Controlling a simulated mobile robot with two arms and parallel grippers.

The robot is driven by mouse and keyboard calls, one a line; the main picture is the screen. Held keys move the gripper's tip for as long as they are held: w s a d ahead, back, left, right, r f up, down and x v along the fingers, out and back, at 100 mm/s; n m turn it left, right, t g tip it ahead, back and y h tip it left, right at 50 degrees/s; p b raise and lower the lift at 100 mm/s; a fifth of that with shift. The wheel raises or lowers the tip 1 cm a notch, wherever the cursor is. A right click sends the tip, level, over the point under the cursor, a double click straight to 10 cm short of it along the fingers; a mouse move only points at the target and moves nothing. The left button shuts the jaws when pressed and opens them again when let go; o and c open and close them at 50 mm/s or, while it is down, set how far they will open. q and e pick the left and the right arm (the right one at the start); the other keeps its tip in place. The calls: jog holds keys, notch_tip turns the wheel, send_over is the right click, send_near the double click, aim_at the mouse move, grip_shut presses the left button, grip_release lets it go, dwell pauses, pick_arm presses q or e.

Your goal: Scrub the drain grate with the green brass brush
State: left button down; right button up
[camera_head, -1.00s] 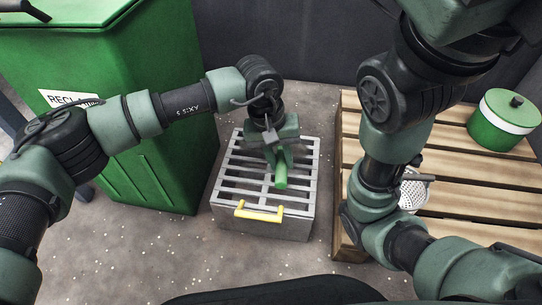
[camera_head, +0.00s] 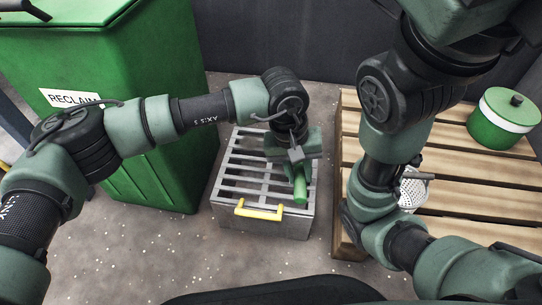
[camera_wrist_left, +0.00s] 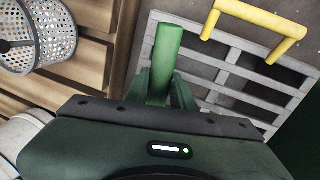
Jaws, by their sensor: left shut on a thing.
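The drain grate (camera_head: 236,187) is a grey slatted metal top on a box with a yellow handle (camera_head: 259,211) at its front. It also shows in the left wrist view (camera_wrist_left: 235,75). My left gripper (camera_head: 297,172) is shut on the green brush (camera_head: 301,190), over the right side of the grate. The brush's green handle also shows in the left wrist view (camera_wrist_left: 167,50). The brush's bristles are hidden, so I cannot tell whether they touch the slats. My right arm crosses the right of the head view, but its gripper is not in view.
A green bin (camera_head: 150,130) labelled RECLAIM stands left of the grate. A wooden pallet (camera_head: 460,166) on the right carries a green and white canister (camera_head: 502,120) and a white perforated basket (camera_head: 411,191). Speckled floor (camera_head: 150,250) lies open in front.

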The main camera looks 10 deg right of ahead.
pick_arm(q)
jog(key=shift+r+p, duration=1.5)
jog(key=shift+r, duration=1)
